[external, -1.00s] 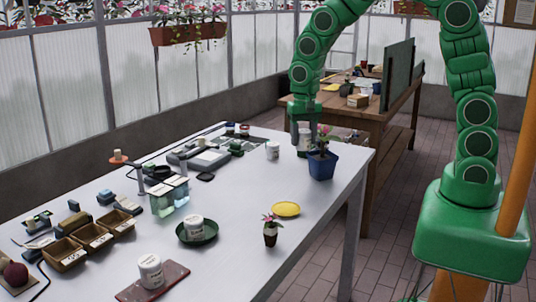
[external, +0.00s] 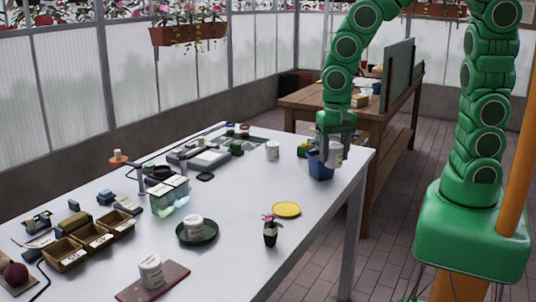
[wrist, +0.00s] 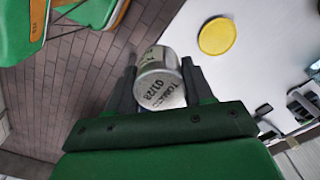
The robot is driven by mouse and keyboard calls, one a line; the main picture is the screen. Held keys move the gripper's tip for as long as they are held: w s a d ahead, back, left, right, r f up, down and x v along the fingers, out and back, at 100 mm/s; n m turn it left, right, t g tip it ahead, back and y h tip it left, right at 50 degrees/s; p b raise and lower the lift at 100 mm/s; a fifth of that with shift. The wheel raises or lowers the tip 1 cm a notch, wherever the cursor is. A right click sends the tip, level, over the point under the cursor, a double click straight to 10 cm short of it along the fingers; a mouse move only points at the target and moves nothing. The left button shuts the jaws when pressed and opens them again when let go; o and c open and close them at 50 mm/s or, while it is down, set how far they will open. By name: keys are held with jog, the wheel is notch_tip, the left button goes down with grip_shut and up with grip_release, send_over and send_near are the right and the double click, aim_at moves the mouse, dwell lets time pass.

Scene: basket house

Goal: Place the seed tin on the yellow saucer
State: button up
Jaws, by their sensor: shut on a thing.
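My gripper (external: 336,158) is shut on a pale seed tin (external: 336,153) above the right end of the white table. In the wrist view the tin (wrist: 160,76) sits between the two fingers (wrist: 160,85), its printed label facing the camera, partly readable with "01/28". The yellow saucer (external: 286,209) lies flat and empty on the table, to the left of and nearer the camera than my gripper. It also shows in the wrist view (wrist: 217,36), above and right of the held tin, apart from it.
A blue plant pot (external: 320,170) stands by my gripper, its plant mostly hidden. A small potted flower (external: 270,235) stands near the yellow saucer. Similar tins stand on a green saucer (external: 212,236), on a reddish mat (external: 172,283) and at the table's back (external: 272,151).

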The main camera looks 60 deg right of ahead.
jog(key=shift+s+a, duration=0.25)
jog(key=shift+s, duration=0.25)
jog(key=shift+s+a, duration=0.25)
jog(key=shift+s, duration=0.25)
jog(key=w+a+f, duration=0.4)
jog(key=w, duration=0.4)
send_near(286, 208)
jog(key=shift+s+d+f, duration=0.2)
jog(key=shift+s+f, duration=0.3)
jog(key=shift+s, duration=0.1)
jog(key=shift+w+a+f, duration=0.25)
jog(key=shift+w+f, duration=0.3)
jog(key=shift+f, duration=1.7)
jog(key=shift+f, duration=0.1)
jog(key=o, duration=1)
jog(key=shift+o, duration=0.2)
